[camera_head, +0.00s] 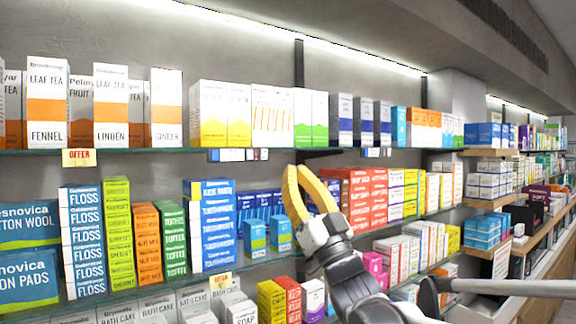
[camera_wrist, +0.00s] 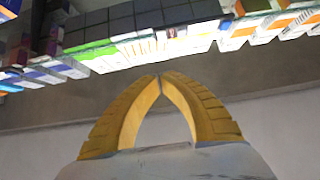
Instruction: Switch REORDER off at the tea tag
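White and orange tea boxes, one reading LEAF TEA FENNEL (camera_head: 46,108), stand on the upper glass shelf at the left in the head view. A yellow OFFER tag (camera_head: 79,157) hangs on that shelf's front edge below them. A small tag strip with blue, white and red parts (camera_head: 238,154) sits on the same edge further right. I cannot read it or make out a REORDER switch. My gripper (camera_head: 292,168) is just right of and slightly below this strip in the picture. Its yellow fingers meet at the tips in the wrist view (camera_wrist: 159,77), with nothing between them.
A second strip (camera_head: 376,152) sits on the shelf edge further right. Another OFFER tag (camera_head: 220,282) hangs low. Crowded wooden shelves (camera_head: 492,202) run along the right.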

